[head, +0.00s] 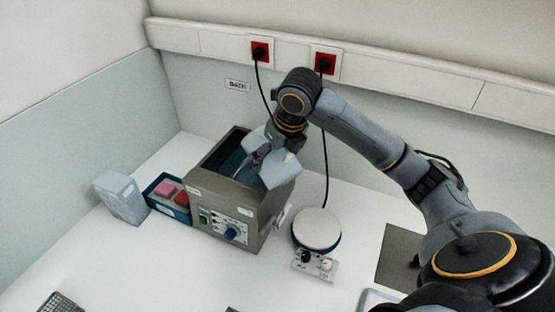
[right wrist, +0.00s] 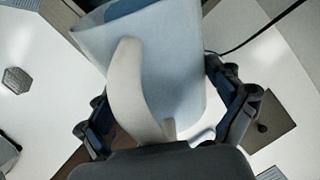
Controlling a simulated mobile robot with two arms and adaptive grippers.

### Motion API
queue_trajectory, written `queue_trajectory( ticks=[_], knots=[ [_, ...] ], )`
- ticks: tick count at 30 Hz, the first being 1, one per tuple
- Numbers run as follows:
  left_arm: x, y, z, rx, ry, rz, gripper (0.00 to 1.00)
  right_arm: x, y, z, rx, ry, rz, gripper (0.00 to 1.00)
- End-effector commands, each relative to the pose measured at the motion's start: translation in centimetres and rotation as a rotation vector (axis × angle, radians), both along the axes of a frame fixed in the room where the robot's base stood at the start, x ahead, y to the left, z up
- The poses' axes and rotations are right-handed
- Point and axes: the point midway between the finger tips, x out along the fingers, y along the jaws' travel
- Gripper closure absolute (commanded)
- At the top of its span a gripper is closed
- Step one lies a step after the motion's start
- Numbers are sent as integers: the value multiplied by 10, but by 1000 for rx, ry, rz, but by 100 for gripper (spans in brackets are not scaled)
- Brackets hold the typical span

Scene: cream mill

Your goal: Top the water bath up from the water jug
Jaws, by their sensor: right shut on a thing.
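The water bath (head: 251,225) is a grey metal box with an open top, dark inside, and a front panel with a green switch and a blue knob. My right gripper (head: 263,154) is over its right rear part, shut on the pale water jug (head: 284,168). The jug looks tilted, its lower part over the bath's opening. In the right wrist view the jug (right wrist: 180,65) fills the upper middle, its white handle (right wrist: 128,90) towards me, with gripper fingers on both sides (right wrist: 165,125). I cannot tell whether water is flowing. My left gripper is not in view.
A blue tray (head: 154,202) with pink and red pieces and a pale box (head: 121,197) stand left of the bath. A round-topped hotplate (head: 317,229) stands to the right. Black cords hang from red wall sockets (head: 261,51). The front counter (head: 165,270) is mostly clear.

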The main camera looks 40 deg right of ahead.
Motion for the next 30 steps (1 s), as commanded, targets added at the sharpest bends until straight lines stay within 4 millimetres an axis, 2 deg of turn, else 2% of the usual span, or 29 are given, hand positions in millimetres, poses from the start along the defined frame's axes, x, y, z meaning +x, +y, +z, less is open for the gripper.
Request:
queue_trajectory(
  ticks=[9,30],
  knots=[
    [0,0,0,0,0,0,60,3,0,7,0,49,0,70],
    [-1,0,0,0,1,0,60,3,0,6,0,56,0,70]
  ],
)
